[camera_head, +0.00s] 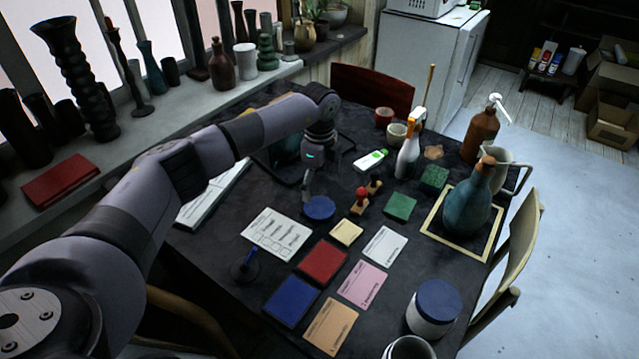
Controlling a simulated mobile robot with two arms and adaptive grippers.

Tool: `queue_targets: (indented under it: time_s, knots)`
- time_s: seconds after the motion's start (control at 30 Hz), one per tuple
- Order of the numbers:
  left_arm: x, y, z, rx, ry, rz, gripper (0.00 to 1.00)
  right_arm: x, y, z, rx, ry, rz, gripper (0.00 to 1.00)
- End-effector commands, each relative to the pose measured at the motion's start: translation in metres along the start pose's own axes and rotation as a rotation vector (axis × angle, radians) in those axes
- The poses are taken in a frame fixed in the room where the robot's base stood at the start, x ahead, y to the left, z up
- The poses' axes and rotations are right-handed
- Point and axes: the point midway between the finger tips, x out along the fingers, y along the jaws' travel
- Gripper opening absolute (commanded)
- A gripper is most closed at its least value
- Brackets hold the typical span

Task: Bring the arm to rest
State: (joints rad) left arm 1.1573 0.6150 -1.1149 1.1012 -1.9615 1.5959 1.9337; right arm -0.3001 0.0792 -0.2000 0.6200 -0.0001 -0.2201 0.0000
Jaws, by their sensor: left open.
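My left arm comes in from the left and reaches over the dark table (205,262). Its gripper (306,188) points down near the middle of the table, open, just behind a small round blue lid or pad (319,208). I see nothing held between the fingers, though they are small and dark here. Whether they touch the blue piece, I cannot tell. A red-knobbed wooden stamp (360,199) stands to the right of the gripper. My right gripper is not in view.
A printed sheet (277,233), red pad (323,261), blue pad (291,301) and cards (362,284) lie in front. A white spray bottle (408,157), teal bottle (468,202) and lidded jar (433,308) stand at right. Vases line the windowsill (150,125).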

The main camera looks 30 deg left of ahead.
Motion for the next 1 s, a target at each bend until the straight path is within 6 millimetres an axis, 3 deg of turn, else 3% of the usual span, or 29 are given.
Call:
queue_targets:
  time_s: [0.03, 0.13, 0.47, 0.77, 1.0]
  knots:
    - [-0.018, 0.000, 0.000, 0.000, 0.000, -0.001, 0.90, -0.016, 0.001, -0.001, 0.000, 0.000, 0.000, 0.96]
    - [-0.032, 0.000, 0.000, 0.000, -0.001, -0.001, 0.90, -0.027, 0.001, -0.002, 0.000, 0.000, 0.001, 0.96]
    - [-0.043, 0.000, 0.000, 0.000, -0.001, 0.000, 0.90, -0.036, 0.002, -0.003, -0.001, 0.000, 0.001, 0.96]
    - [-0.094, 0.000, 0.000, 0.000, -0.001, 0.000, 0.90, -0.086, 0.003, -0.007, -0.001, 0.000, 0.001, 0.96]
    - [-0.120, 0.000, 0.000, 0.000, -0.001, 0.000, 0.90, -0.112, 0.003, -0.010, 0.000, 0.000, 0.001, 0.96]
